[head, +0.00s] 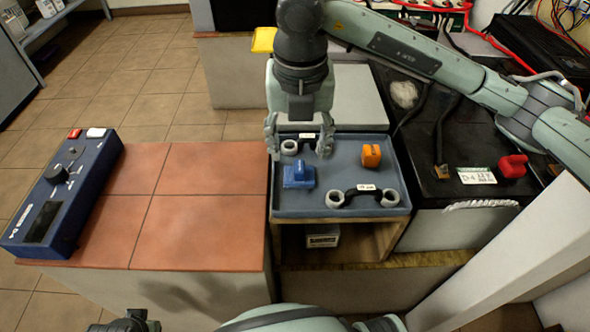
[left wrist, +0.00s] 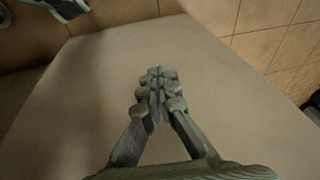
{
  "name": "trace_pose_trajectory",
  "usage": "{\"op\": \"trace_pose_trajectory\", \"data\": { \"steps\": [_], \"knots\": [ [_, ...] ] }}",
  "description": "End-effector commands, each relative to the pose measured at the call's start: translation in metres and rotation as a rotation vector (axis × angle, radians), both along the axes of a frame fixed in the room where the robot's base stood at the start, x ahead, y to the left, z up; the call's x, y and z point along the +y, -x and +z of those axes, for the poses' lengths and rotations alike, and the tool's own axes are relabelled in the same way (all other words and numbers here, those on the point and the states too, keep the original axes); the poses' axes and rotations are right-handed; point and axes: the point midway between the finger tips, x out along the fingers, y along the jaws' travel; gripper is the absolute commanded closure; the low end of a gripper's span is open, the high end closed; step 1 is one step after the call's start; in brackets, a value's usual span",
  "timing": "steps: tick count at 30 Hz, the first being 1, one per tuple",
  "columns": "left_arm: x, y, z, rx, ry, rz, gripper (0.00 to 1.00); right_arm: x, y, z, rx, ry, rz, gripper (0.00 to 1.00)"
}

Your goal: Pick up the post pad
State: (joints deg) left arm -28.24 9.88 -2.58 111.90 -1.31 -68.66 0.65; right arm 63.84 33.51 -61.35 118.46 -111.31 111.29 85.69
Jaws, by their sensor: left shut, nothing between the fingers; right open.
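The blue-grey tray (head: 280,207) holds a blue block with a raised grip (head: 298,175), an orange block (head: 371,156) and two black links with grey ring ends. I cannot tell for certain which piece is the post pad. My right gripper (head: 298,150) points down over the tray's back left, fingers spread. The back link (head: 289,147) shows between its fingers, partly hidden; the blue block lies just in front. I see no contact. My left gripper (left wrist: 157,82) is shut and empty in the left wrist view, above a plain pale surface.
The front link (head: 362,193) lies along the tray's front. A red clamp (head: 512,166) and a white label (head: 477,176) are on the black battery top at right. A blue meter (head: 62,190) stands left on the tiled counter (head: 200,210), otherwise clear.

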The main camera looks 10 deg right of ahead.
Motion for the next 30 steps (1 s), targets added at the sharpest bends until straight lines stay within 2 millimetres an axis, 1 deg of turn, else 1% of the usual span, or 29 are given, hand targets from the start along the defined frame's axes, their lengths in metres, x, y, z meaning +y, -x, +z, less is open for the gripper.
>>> {"op": "trace_pose_trajectory", "data": {
  "steps": [4,9,12,15,21,27,30],
  "knots": [
    [0.0,0.0,-0.002,0.001,0.002,-0.001,1.0,-0.001,-0.001,-0.017,0.004,0.0,-0.001,0.45],
    [0.0,0.002,-0.012,0.008,0.006,-0.002,1.0,-0.003,-0.004,-0.043,0.006,-0.001,0.0,0.45],
    [-0.001,0.002,-0.013,0.006,0.007,-0.002,1.0,-0.003,-0.006,-0.055,0.005,-0.003,0.002,0.45],
    [-0.001,0.002,-0.014,0.006,0.007,-0.002,1.0,-0.003,-0.007,-0.06,0.002,-0.003,0.002,0.45],
    [-0.001,0.002,-0.015,0.006,0.008,-0.002,1.0,-0.003,-0.007,-0.06,0.002,-0.003,0.003,0.45],
    [-0.001,0.002,-0.015,0.006,0.008,-0.002,1.0,-0.003,-0.007,-0.06,0.002,-0.004,0.002,0.7],
    [-0.001,0.002,-0.015,0.006,0.008,-0.002,1.0,-0.003,-0.007,-0.06,0.002,-0.004,0.003,0.7]
  ]
}}
